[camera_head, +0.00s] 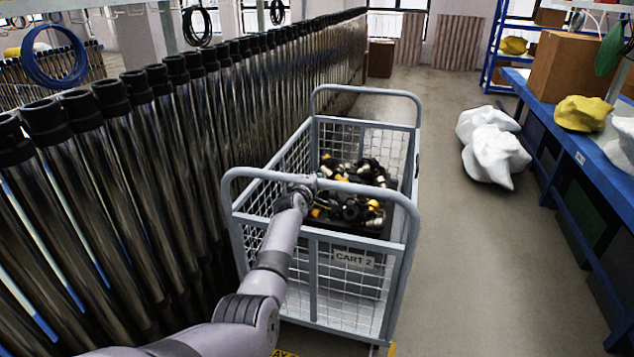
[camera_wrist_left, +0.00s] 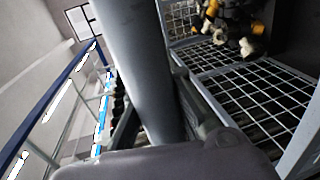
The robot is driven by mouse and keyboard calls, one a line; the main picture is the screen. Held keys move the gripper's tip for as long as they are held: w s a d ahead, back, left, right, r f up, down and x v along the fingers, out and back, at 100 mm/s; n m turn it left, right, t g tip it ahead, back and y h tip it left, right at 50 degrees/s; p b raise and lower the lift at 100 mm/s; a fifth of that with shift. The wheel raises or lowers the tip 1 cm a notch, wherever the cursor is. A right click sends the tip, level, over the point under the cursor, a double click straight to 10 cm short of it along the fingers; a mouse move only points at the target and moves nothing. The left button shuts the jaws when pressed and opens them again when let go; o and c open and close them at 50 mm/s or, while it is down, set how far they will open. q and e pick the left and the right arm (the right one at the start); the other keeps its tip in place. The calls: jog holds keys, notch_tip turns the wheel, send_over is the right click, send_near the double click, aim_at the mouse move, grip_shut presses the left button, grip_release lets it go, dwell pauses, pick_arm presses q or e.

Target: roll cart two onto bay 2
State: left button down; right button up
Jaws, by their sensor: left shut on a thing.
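Cart two (camera_head: 348,260) is a grey wire-mesh cart with a "CART 2" plate, standing upright on the floor beside the row of tubes. Its near push handle (camera_head: 350,187) is a rounded grey bar. My left gripper (camera_head: 303,183) is shut on this handle, left of its middle. In the left wrist view the handle bar (camera_wrist_left: 138,65) runs close in front of the camera, with the cart's mesh (camera_wrist_left: 262,92) at right. Black and yellow fittings (camera_head: 350,208) lie in the cart. A yellow floor marking (camera_head: 283,353) with partly cut-off letters "AY" shows under the cart's near end; its number is hidden.
A long rack of upright metal tubes (camera_head: 150,180) with black caps stands close along the cart's left side. White sacks (camera_head: 490,148) lie on the floor at right, near a blue workbench (camera_head: 590,165). The floor (camera_head: 480,260) right of the cart is clear.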

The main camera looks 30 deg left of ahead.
pick_arm(q)
jog(key=shift+r, duration=0.7)
jog(key=c, duration=2.2)
grip_release()
jog(key=shift+s+a, duration=0.1)
jog(key=o, duration=0.9)
jog(key=shift+f, duration=0.15)
jog(key=shift+c, duration=0.2)
jog(key=shift+f, duration=0.1)
jog(key=shift+s+d, duration=0.1)
jog(key=shift+d, duration=0.15)
